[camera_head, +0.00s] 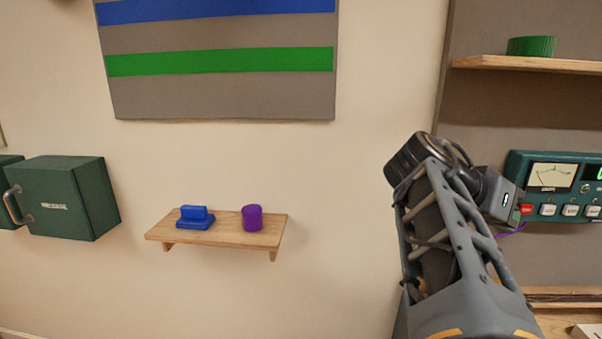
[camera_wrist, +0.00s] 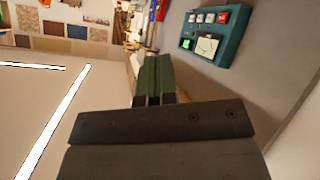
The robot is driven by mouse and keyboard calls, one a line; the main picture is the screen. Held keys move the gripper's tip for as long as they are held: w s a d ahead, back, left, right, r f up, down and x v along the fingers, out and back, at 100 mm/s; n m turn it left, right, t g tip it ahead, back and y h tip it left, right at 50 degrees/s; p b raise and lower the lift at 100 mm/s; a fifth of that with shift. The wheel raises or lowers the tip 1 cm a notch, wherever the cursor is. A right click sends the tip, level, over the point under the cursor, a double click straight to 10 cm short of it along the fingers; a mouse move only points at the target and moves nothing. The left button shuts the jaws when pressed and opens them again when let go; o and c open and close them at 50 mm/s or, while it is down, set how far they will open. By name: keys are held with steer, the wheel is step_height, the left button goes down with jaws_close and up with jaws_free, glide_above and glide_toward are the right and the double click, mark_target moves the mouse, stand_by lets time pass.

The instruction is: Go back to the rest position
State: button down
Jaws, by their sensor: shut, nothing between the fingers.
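My arm rises at the right of the head view, in front of the wall, and my gripper's fingers are not clear there. In the wrist view my gripper (camera_wrist: 151,62) has its two dark green fingers together, with nothing between them. They point past a teal instrument box (camera_wrist: 216,34) with a meter and several buttons, and look apart from it. The same teal instrument box (camera_head: 552,170) shows at the right of the head view, partly covered by my wrist.
A small wooden wall shelf (camera_head: 223,233) holds a blue block-shaped object (camera_head: 195,217) and a purple cylinder (camera_head: 252,218). A dark green cabinet (camera_head: 65,200) is at the left. A green ribbed round object (camera_head: 531,46) sits on an upper shelf (camera_head: 520,65). Bare wall separates the wooden shelf from my arm.

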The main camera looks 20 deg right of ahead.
steer(key=w+a+f+n+t+y+p, duration=0.1)
steer(key=w+a+f+n+t+y, duration=0.2)
steer(key=w+a+f+n, duration=0.4)
steer(key=w+a+f+n+t+y, duration=0.3)
steer(key=w+f+n, duration=0.1)
steer(key=f, duration=0.5)
steer(key=a+f+n+y, duration=0.2)
steer(key=a+f, duration=0.1)
steer(key=a, duration=0.3)
steer(key=a+f+n+t+y+p, duration=0.1)
steer(key=a+f+n+y, duration=0.1)
steer(key=a, duration=0.4)
steer(key=w+a+f+n+y+p, duration=0.1)
steer(key=a+f+n+y, duration=0.1)
steer(key=a+f, duration=0.2)
steer(key=shift+a+t, duration=0.3)
steer(key=shift+a, duration=0.85)
steer(key=shift+d, duration=0.15)
